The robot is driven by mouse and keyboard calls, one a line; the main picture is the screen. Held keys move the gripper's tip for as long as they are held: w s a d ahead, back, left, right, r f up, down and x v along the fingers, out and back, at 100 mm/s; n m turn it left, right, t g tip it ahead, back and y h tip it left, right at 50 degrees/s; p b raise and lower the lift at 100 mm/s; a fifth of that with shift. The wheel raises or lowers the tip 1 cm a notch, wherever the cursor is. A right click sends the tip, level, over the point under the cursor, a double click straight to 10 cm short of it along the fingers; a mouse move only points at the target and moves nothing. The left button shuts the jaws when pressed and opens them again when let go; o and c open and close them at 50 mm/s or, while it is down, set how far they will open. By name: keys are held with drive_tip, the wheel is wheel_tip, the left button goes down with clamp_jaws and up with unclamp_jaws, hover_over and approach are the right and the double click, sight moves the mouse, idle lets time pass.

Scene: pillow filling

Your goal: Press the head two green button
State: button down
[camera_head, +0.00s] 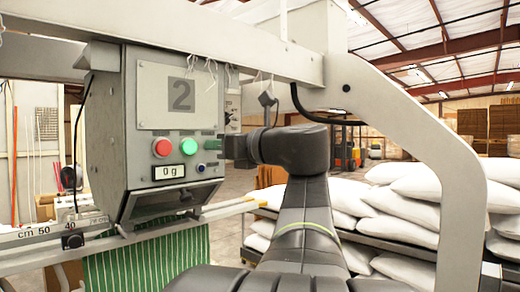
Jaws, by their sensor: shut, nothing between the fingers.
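The head two control box (160,115) is a grey metal unit with a plate marked "2" at the left. Its round green button (188,146) is on the lower front panel, lit and uncovered. My gripper (226,147) is dark and shut, seen small at the end of my black arm. It is right of the green button, at about the same height in the picture, and points left toward the box. No contact with the button shows. Its fingertips are small and hard to make out.
A red button (161,147) sits just left of the green one, above a "0 g" display (169,172). A white beam (200,35) crosses above and a curved white frame (455,180) stands at right. White pillows (400,215) are stacked behind. Green striped fabric (145,260) hangs below.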

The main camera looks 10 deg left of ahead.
drive_tip(key=b+v, duration=0.2)
drive_tip(key=v, duration=0.6)
drive_tip(key=shift+b, duration=0.3)
drive_tip(key=shift+s, duration=0.1)
drive_tip(key=shift+a, duration=0.15)
